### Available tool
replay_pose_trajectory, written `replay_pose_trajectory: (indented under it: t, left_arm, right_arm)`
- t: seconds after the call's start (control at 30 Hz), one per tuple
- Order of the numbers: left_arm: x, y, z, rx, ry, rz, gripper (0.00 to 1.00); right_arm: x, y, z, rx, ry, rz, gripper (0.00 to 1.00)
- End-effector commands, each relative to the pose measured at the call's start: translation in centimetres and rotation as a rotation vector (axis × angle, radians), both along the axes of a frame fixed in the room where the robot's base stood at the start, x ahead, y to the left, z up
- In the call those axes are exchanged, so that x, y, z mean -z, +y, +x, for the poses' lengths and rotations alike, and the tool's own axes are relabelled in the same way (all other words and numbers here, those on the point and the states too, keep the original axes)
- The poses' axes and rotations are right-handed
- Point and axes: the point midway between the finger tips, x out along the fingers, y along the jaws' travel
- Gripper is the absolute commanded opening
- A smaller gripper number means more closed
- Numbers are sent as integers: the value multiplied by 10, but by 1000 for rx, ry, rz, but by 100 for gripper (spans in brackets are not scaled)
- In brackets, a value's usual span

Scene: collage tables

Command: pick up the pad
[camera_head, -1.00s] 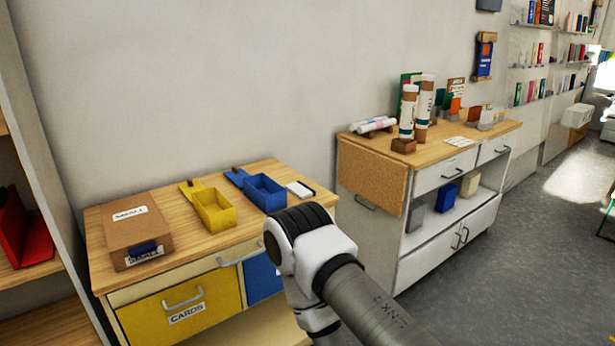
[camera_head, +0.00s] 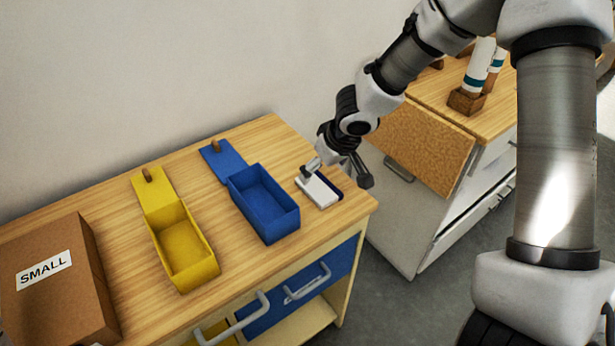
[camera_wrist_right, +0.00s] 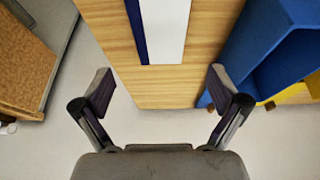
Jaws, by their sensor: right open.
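The pad (camera_head: 317,192) is a small white block with a dark blue edge. It lies flat on the wooden table top (camera_head: 285,142), near its right end. My right gripper (camera_head: 338,174) reaches in from the right, with its fingers open and empty around the pad's far part. In the right wrist view the white pad with its blue strip (camera_wrist_right: 165,30) lies beyond the open fingers (camera_wrist_right: 162,85), lined up with the gap between them. Whether the fingers touch the pad cannot be told. My left gripper is not in view.
A blue open box (camera_head: 265,205) stands just left of the pad, with a yellow open box (camera_head: 183,250) further left. A brown box marked SMALL (camera_head: 50,285) is at the far left. A second cabinet with a cork panel (camera_head: 425,145) stands to the right, across a gap.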

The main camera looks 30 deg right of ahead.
Motion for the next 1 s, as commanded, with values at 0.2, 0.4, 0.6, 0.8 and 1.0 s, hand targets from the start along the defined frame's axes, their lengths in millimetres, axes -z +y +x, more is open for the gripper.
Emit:
replay_pose_trajectory:
  t: [0.2,0.4,0.6,0.8,1.0]
  left_arm:
    - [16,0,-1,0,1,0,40]
    - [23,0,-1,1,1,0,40]
    - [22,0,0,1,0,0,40]
    - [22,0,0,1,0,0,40]
    - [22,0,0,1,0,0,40]
  right_arm:
    - [39,2,7,-3,6,1,97]
    - [62,3,16,-2,4,2,97]
    - [61,3,17,-1,4,3,97]
    - [61,3,17,-1,4,3,32]
    - [62,3,16,-1,5,3,31]
